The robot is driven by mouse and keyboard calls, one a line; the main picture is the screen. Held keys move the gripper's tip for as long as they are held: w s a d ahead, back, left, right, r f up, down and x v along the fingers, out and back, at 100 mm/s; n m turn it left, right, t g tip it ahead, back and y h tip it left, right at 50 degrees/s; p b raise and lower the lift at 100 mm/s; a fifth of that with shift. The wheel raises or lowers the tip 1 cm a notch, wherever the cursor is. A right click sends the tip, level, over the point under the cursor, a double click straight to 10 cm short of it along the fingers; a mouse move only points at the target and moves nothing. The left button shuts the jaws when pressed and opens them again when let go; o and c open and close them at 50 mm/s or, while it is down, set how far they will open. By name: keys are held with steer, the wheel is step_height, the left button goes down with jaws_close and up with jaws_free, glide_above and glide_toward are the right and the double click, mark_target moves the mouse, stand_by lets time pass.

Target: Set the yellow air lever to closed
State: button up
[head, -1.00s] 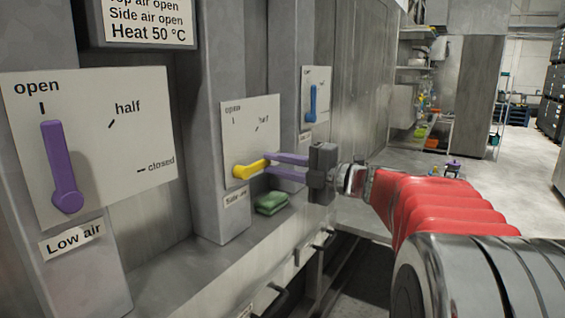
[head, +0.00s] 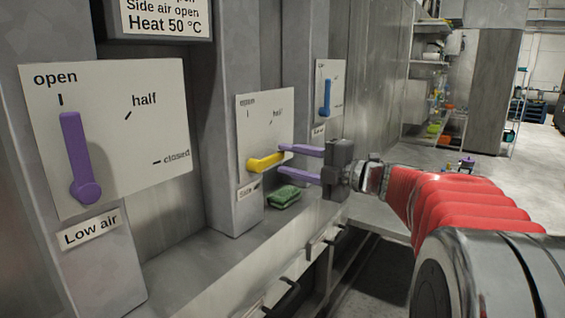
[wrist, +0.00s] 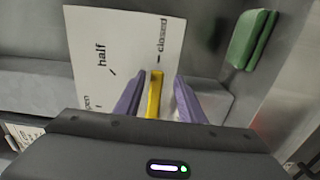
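The yellow air lever (head: 262,162) sits on the middle white panel (head: 284,106) in the head view and points right from its pivot. In the wrist view the yellow lever (wrist: 154,96) lines up with the mark beside the word closed (wrist: 162,36). My gripper (head: 289,160) reaches in from the right with two purple fingers. They are spread apart, one on each side of the lever's end. The wrist view shows gaps between the lever and both fingers of my gripper (wrist: 158,82). The closed mark is hidden in the head view.
A purple lever (head: 78,160) at the near left points to open. A blue lever (head: 326,98) on a farther panel points up. A green sponge (head: 284,197) lies on the ledge below the yellow lever; it also shows in the wrist view (wrist: 252,40).

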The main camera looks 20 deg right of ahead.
steer(key=shift+s+r, duration=0.1)
steer(key=v, duration=1.3)
steer(key=shift+s+d, duration=0.25)
steer(key=shift+n, duration=0.3)
